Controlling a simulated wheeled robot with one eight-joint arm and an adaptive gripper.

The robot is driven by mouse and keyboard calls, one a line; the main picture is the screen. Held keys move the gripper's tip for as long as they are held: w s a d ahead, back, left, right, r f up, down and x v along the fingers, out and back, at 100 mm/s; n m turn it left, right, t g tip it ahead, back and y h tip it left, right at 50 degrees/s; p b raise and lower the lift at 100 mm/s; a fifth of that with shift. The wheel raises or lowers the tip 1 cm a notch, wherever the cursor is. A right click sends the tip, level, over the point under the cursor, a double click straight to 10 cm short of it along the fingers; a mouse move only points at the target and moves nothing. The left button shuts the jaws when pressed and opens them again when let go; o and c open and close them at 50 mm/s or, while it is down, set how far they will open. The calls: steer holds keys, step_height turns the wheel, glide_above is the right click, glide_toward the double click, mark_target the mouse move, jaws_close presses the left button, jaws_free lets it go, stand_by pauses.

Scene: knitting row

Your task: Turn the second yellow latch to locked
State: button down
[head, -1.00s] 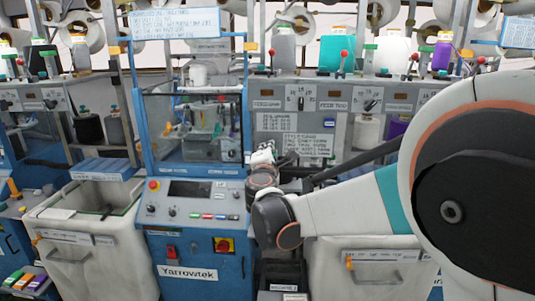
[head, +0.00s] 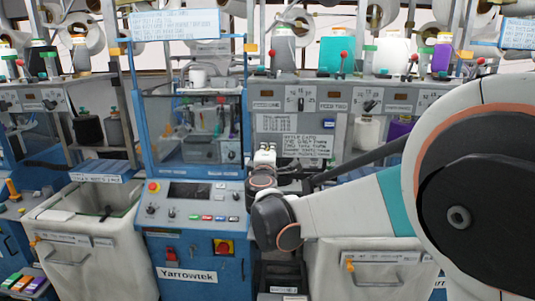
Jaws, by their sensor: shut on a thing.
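My gripper (head: 265,152) is at the right edge of the blue machine's front frame (head: 245,120), below the grey panel. It points away from me, with its pale fingers upright. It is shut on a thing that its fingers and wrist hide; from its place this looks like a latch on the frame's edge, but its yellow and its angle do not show. I cannot tell whether these are latches.
Below the clear guard is a control panel (head: 180,205) with knobs and buttons. White bins stand left (head: 85,265) and right (head: 385,245). A dark bar passes just right of my gripper.

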steer(key=shift+f, duration=0.1)
steer(key=c, duration=1.6)
jaws_free()
steer(key=shift+s+d, duration=0.1)
steer(key=s, duration=0.7)
steer(key=shift+s, duration=0.25)
